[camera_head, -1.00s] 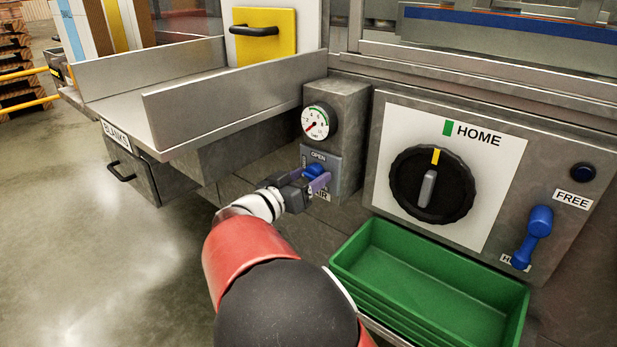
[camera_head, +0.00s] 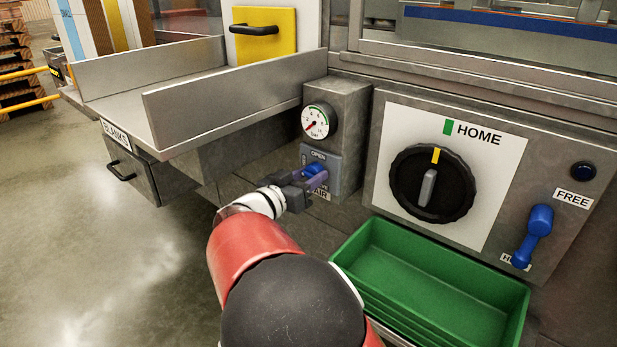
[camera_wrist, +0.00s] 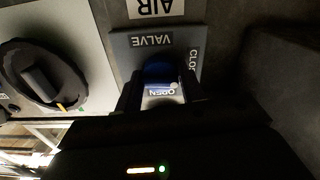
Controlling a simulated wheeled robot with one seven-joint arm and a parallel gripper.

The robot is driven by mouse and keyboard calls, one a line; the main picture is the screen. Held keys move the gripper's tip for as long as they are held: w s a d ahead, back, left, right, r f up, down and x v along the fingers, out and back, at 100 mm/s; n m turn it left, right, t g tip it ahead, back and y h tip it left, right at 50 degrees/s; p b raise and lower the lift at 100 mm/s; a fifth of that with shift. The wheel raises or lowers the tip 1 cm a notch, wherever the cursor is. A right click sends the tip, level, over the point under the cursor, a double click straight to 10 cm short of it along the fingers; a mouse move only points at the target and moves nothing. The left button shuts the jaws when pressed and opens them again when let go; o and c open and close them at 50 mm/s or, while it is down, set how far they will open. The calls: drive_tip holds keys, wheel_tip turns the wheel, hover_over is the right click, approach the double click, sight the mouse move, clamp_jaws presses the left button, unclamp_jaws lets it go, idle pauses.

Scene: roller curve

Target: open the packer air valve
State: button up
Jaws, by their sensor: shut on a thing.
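The air valve is a grey plate (camera_head: 334,168) with a blue handle (camera_head: 315,169) on a grey box, under the OPEN label. My gripper (camera_head: 308,181) reaches it from the lower left, its jaws shut on the blue handle. In the wrist view the picture is upside down; the handle (camera_wrist: 158,72) shows between the two dark fingers (camera_wrist: 159,92).
A large black knob (camera_head: 432,184) marked HOME and a blue lever (camera_head: 533,236) are on the panel at right. A green bin (camera_head: 432,280) stands below, close right of my arm. The metal blanks tray (camera_head: 235,100) juts out at upper left. Open floor lies left.

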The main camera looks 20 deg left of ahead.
drive_tip(key=m+b, duration=0.1)
drive_tip(key=m, duration=0.3)
drive_tip(key=shift+f, duration=0.1)
drive_tip(key=m+b, duration=0.3)
drive_tip(key=m, duration=0.1)
drive_tip(key=shift+f+m+b, duration=0.1)
drive_tip(key=shift+m+b, duration=0.2)
drive_tip(key=shift+b, duration=0.05)
drive_tip(key=m+b, duration=0.4)
drive_tip(key=shift+m+b, duration=1.8)
drive_tip(key=shift+m, duration=0.5)
drive_tip(key=shift+a+r, duration=0.1)
drive_tip(key=shift+r, duration=0.1)
drive_tip(key=o, duration=1)
drive_tip(key=shift+s, duration=0.1)
